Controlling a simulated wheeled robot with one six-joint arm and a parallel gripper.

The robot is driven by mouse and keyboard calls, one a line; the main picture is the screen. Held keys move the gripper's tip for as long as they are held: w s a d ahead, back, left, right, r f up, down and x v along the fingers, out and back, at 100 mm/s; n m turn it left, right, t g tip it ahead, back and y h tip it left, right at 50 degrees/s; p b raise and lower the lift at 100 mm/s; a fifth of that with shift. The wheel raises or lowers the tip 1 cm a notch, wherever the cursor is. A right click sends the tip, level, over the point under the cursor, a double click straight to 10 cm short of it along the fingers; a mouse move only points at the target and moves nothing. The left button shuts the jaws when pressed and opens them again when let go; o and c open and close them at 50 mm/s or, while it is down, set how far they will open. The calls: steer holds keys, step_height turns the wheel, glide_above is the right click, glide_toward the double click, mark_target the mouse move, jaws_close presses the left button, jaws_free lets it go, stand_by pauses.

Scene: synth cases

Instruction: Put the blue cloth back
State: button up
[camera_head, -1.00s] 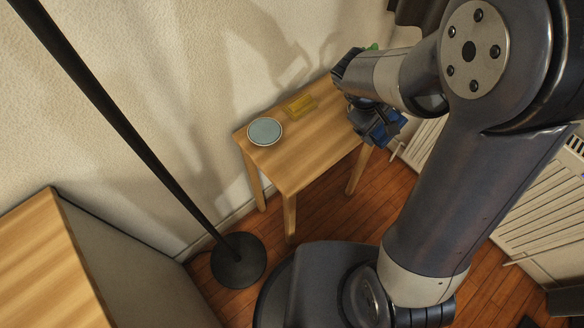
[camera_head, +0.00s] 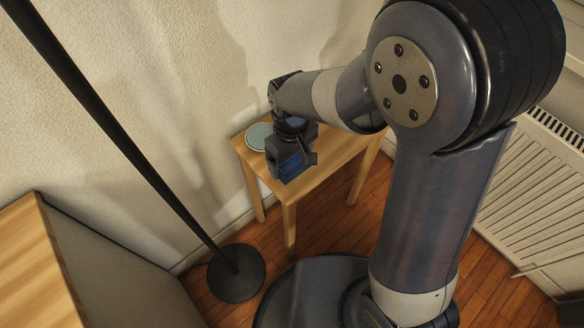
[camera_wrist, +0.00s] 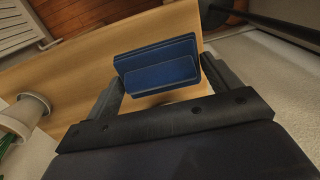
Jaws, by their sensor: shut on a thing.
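My gripper (camera_head: 292,168) is shut on the blue cloth (camera_wrist: 157,66), a flat folded dark-blue piece held between the two fingers in the wrist view. In the head view the gripper hangs over the left part of the small wooden table (camera_head: 333,152), with the blue cloth partly hidden by the gripper. The gripper is just right of a round pale blue-grey plate (camera_head: 258,136), which it partly covers. I cannot tell how high the cloth is above the table.
A black lamp pole with a round base (camera_head: 236,273) stands left of the table. A wooden-topped cabinet (camera_head: 22,262) is at the lower left. A radiator (camera_head: 533,185) is at the right. A potted plant (camera_wrist: 25,116) shows at the wrist view's left edge.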

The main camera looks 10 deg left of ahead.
mark_target(292, 167)
step_height(292, 167, down, 4)
steer(key=shift+f+b, duration=0.1)
steer(key=shift+b, duration=0.4)
steer(key=o, duration=0.7)
steer(key=shift+o, duration=0.2)
step_height(292, 167, up, 12)
steer(key=p, duration=0.3)
